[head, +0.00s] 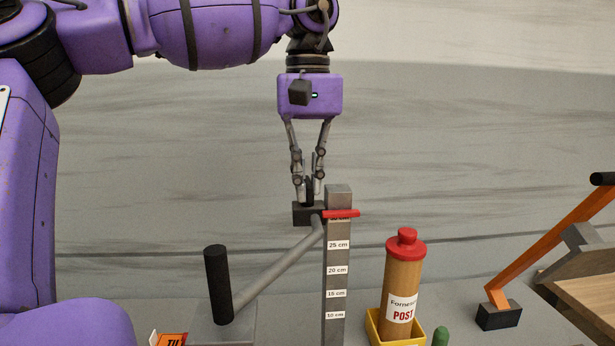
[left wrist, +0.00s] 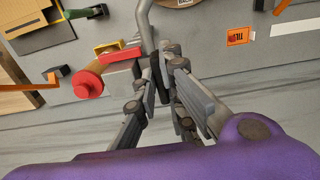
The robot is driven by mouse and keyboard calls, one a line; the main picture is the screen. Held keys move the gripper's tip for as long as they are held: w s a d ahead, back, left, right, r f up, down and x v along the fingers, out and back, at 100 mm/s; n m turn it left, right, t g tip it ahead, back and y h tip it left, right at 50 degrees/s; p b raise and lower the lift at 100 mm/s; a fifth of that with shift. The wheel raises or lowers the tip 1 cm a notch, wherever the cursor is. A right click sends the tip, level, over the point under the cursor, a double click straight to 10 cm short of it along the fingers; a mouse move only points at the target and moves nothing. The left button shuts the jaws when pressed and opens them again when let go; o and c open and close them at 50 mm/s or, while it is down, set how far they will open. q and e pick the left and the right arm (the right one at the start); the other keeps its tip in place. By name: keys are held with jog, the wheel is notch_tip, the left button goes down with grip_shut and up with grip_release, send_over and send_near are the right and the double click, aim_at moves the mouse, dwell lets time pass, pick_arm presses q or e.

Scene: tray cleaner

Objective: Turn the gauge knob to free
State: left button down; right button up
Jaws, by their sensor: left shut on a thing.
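The gauge is an upright grey post (head: 337,270) with centimetre labels in the head view. A dark block (head: 301,214) sits at its upper left, and a red pointer (head: 341,214) crosses the post just above the 25 cm label. The dark gauge knob (head: 309,186) stands up from the block. My left gripper (head: 308,194) points down from above and is shut on the knob, with a finger on each side. In the left wrist view the fingers (left wrist: 167,75) close together and hide most of the knob. The knob's setting cannot be read. My right gripper is not in view.
A grey crank arm with a black handle (head: 217,285) slants up close to the post. A red-capped tube (head: 401,280) stands in a yellow holder (head: 373,330) to the right. An orange lever (head: 550,240) rises farther right. The wall behind is bare.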

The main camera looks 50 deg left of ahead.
aim_at(308, 181)
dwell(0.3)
pick_arm(q)
jog(key=c, duration=2.1)
grip_release()
notch_tip(308, 181, up, 12)
